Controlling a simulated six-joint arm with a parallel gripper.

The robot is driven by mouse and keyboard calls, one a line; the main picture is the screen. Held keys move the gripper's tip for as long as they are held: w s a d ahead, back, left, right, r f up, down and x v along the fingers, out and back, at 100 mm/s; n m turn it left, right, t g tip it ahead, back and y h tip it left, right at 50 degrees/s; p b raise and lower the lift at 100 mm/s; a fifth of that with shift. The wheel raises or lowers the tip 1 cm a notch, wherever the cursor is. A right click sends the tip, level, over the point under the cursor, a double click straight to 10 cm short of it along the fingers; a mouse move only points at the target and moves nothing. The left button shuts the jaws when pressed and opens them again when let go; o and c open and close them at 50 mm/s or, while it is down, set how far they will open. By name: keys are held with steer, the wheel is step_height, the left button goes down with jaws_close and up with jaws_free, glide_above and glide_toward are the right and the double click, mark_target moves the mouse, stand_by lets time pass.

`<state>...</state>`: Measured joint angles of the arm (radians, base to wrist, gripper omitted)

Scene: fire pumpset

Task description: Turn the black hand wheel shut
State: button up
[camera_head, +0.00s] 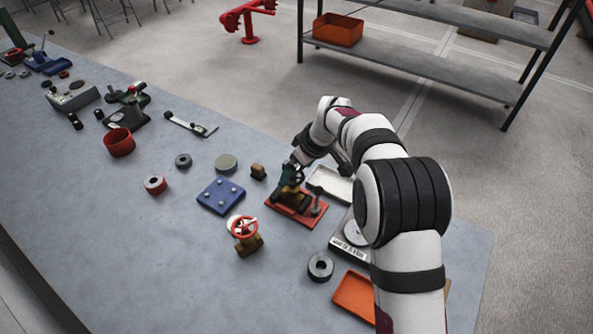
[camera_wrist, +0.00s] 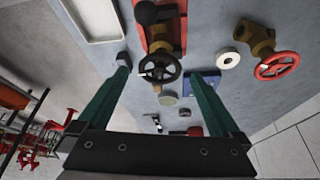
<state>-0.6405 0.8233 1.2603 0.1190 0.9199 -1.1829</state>
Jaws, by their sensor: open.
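The black hand wheel (camera_wrist: 160,69) faces the wrist camera, on a brass valve body (camera_wrist: 162,32) fixed to a red base plate (camera_wrist: 172,30). A lever with a black knob (camera_wrist: 147,12) stands on the same plate. My gripper (camera_wrist: 165,68) is open, with one teal finger on each side of the wheel in the picture. Both fingers look apart from the rim; how deep they reach is unclear. In the head view the red plate (camera_head: 283,211) lies on the bench and my gripper (camera_head: 291,170) is at the valve, largely hiding the wheel.
A brass valve with a red hand wheel (camera_head: 244,228) stands in front to the left. A blue block (camera_head: 221,195) lies left of the red plate. A white tray (camera_head: 330,183) and a scale (camera_head: 350,238) lie to the right. Bare bench (camera_head: 160,260) is at the lower left.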

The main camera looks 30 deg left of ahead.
steer(key=shift+a+f, duration=0.25)
steer(key=shift+f, duration=0.3)
steer(key=shift+c, duration=0.3)
steer(key=c, duration=1.3)
steer(key=shift+o, duration=0.2)
steer(key=shift+m, duration=0.3)
